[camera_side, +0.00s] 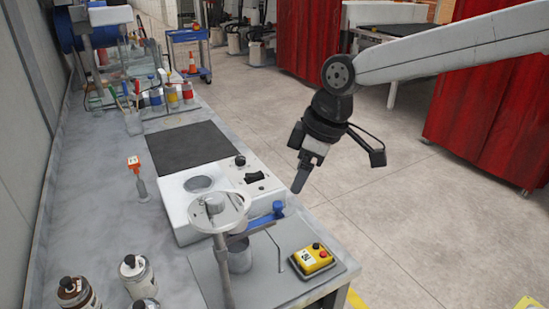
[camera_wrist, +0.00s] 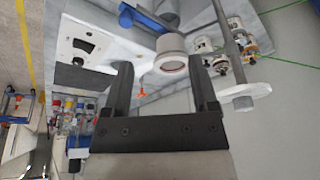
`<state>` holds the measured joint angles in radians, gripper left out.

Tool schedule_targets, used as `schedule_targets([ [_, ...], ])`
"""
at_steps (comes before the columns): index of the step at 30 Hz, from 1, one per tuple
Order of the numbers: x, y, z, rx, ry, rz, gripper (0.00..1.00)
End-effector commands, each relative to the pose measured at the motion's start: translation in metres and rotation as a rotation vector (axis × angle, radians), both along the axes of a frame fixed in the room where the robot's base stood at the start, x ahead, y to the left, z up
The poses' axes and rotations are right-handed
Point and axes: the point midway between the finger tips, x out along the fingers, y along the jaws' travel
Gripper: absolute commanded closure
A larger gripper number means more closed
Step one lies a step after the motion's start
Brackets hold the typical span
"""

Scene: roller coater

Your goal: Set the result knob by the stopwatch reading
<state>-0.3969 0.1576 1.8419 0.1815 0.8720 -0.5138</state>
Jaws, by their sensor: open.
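A white machine (camera_side: 232,186) on the bench has a black knob (camera_side: 240,160), a black rocker switch (camera_side: 254,178) and small controls on its top. I cannot tell which control is the result knob. I cannot make out a stopwatch or a reading. My gripper (camera_side: 299,184) is in the air to the right of the machine, beyond the bench edge in the side view. In the wrist view my gripper (camera_wrist: 161,66) is open and empty. A white cylinder with a round face (camera_wrist: 172,54) shows beyond the fingers. The white panel (camera_wrist: 95,42) with its black switch is at upper left.
A metal stand with a round white top (camera_side: 218,213) and a blue handle (camera_side: 278,208) stand in front of the machine. Bottles (camera_side: 137,272) stand at lower left. Floor right of the bench is clear.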

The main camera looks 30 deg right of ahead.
Motion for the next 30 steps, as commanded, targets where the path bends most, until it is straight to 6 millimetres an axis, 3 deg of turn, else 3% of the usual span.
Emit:
schedule_targets([
  [1, 0.001, 0.019, 0.013, 0.008, -0.009, 0.064, 0.25],
  [6, -0.004, 0.072, 0.053, 0.036, -0.03, 0.27, 0.25],
  [12, -0.016, 0.112, 0.086, 0.059, -0.049, 0.441, 0.25],
  [20, -0.021, 0.124, 0.097, 0.066, -0.055, 0.498, 0.25],
  [30, -0.019, 0.128, 0.084, 0.065, -0.054, 0.495, 0.25],
])
